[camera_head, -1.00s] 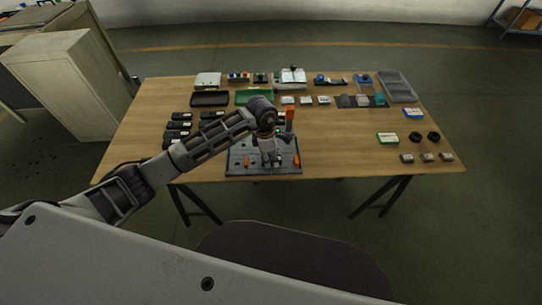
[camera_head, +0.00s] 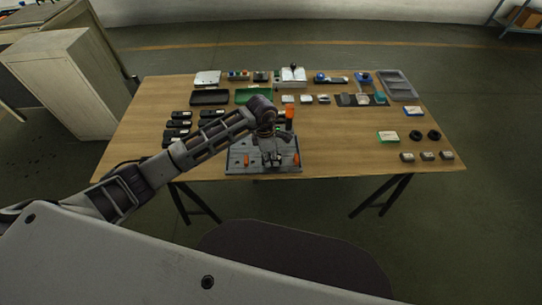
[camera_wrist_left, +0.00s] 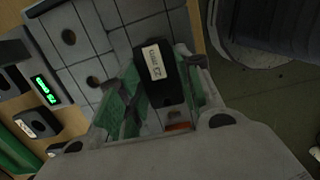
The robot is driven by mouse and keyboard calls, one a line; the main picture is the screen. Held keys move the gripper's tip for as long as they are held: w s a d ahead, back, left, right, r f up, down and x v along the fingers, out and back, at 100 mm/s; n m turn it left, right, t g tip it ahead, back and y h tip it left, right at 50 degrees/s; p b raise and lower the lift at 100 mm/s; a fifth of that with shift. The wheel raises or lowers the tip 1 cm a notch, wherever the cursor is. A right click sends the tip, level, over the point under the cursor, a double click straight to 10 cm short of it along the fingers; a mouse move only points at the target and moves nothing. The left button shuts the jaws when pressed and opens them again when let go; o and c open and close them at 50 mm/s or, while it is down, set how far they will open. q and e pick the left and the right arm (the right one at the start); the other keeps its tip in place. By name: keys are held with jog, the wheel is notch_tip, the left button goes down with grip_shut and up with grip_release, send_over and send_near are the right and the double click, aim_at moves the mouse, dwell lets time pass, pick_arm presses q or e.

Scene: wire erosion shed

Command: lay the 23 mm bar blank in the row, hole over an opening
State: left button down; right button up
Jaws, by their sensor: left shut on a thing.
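My left gripper (camera_head: 271,160) is over the grey board (camera_head: 236,168) at the front of the table. In the left wrist view its green-padded fingers (camera_wrist_left: 160,92) are shut on a black bar blank (camera_wrist_left: 157,66) with a white label, whose small print I cannot read surely. The blank's hole is not clearly visible. The grey board (camera_wrist_left: 113,60) below has dark round openings and seams between its plates. I cannot tell whether the blank touches the board. My right gripper is not in view.
Several black blocks (camera_head: 178,124) lie left of the board. An orange upright part (camera_head: 289,113) stands close behind the gripper. A dark tray (camera_head: 210,97) and a green tray (camera_head: 246,96) lie behind. The tabletop right of the board (camera_head: 335,145) is clear.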

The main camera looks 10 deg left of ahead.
pick_arm(q)
jog(key=c, duration=1.4)
grip_release()
jog(key=shift+f, duration=0.1)
jog(key=o, duration=0.4)
jog(key=shift+o, duration=0.5)
jog(key=o, duration=0.5)
jog(key=shift+r, duration=0.45)
jog(key=shift+r+p, duration=0.65)
jog(key=shift+r, duration=0.7)
jog(key=shift+r+p, duration=0.65)
jog(key=shift+r, duration=0.05)
jog(key=shift+r+p, duration=0.45)
jog(key=shift+r, duration=0.55)
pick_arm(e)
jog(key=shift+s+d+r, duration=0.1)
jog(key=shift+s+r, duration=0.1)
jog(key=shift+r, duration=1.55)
